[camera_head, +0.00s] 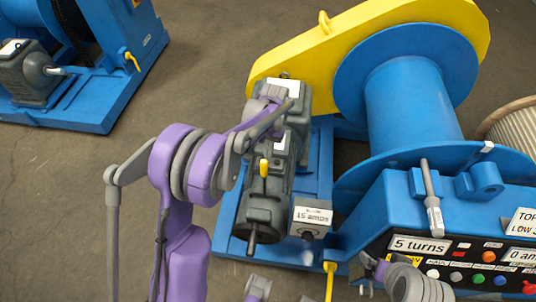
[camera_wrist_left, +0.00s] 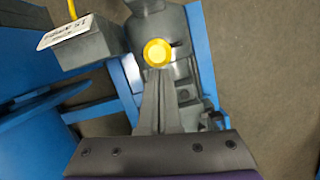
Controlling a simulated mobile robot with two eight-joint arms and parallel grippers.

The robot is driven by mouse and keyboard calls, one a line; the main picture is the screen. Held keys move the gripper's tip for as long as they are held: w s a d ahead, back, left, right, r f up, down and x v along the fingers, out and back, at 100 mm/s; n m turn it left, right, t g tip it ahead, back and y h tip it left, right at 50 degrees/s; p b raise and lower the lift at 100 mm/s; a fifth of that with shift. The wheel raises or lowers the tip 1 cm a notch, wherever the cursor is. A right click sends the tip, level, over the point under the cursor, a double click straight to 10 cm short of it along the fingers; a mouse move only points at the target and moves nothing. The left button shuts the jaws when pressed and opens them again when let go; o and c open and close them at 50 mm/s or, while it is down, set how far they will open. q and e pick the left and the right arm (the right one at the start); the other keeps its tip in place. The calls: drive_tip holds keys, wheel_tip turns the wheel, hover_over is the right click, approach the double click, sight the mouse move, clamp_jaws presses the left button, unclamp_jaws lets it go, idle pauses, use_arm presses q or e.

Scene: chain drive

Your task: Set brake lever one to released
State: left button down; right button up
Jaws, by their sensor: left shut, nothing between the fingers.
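A lever with a yellow knob (camera_head: 264,168) stands up from the grey motor unit (camera_head: 262,205) of the near machine. I see no label naming it lever one. In the left wrist view the knob (camera_wrist_left: 157,53) shows from above as a yellow disc just beyond the fingertips. My left gripper (camera_head: 276,152) is at the motor unit, close behind the knob, and partly hard to make out there. In the left wrist view its fingers (camera_wrist_left: 158,82) are shut with nothing between them. I cannot tell whether they touch the lever.
A box marked 15 amps (camera_head: 313,220) stands right of the motor; it also shows in the left wrist view (camera_wrist_left: 85,43). A blue drum (camera_head: 410,100), yellow chain guard (camera_head: 360,35) and control panel (camera_head: 450,255) lie right. Another blue machine (camera_head: 100,105) is at upper left, with bare floor between.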

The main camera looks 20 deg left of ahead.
use_arm(q)
drive_tip(key=shift+s+d+f+t+y+b, duration=0.35)
drive_tip(key=shift+s+d+t, duration=0.5)
drive_tip(key=shift+s, duration=1.7)
drive_tip(key=shift+s+d+f+t+y+b, duration=0.2)
drive_tip(key=shift+s+d+f+t+b, duration=0.3)
drive_tip(key=shift+s+t, duration=1.35)
drive_tip(key=shift+s+d+f+t+y+b, duration=0.4)
drive_tip(key=shift+s+d, duration=0.3)
drive_tip(key=shift+s, duration=2.55)
drive_tip(key=p+v, duration=0.3)
drive_tip(key=v, duration=0.8)
drive_tip(key=shift+w+a, duration=0.15)
drive_tip(key=shift+w, duration=0.25)
